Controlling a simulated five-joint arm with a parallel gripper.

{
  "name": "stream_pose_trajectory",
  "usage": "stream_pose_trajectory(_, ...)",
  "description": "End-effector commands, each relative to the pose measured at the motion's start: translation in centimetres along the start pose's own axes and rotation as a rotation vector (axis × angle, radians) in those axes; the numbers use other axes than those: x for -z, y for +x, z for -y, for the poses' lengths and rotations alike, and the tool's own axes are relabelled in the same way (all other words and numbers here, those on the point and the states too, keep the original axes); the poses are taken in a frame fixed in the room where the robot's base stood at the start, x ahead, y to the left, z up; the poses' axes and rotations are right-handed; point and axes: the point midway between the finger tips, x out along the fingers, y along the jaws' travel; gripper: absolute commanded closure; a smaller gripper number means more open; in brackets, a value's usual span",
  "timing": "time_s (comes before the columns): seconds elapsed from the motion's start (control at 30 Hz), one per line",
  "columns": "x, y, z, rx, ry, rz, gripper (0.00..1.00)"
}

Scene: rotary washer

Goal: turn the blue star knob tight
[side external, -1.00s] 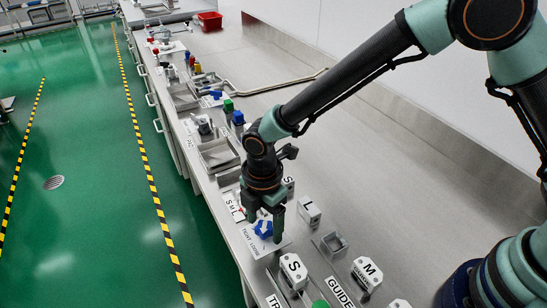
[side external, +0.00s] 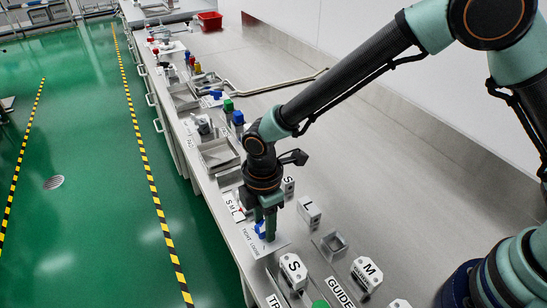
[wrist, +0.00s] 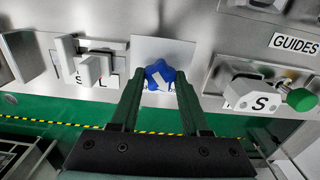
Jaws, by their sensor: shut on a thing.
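The blue star knob (wrist: 158,74) sits on a pale label plate (wrist: 170,46) and lies between the fingertips in the wrist view. My gripper (wrist: 159,80) is shut on it, with one green finger at each side. In the side external view my gripper (side external: 267,224) points down over the knob and its fingers hide most of it; a bit of the blue knob (side external: 260,231) shows at their left. The plate (side external: 276,247) carries the words TIGHT and LOOSE, partly covered.
A green knob (wrist: 301,99) is at the right in the wrist view. Grey trays (side external: 218,154) and coloured knobs lie farther along the bench; its back surface is mostly clear.

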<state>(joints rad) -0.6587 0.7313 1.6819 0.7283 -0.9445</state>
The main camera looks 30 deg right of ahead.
Motion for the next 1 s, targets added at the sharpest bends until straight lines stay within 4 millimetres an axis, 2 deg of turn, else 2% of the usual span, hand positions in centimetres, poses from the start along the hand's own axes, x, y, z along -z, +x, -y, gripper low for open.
stream_pose_trajectory(1.0, 0.01, -0.11, 0.01, 0.0, 0.967, 0.0, 1.0)
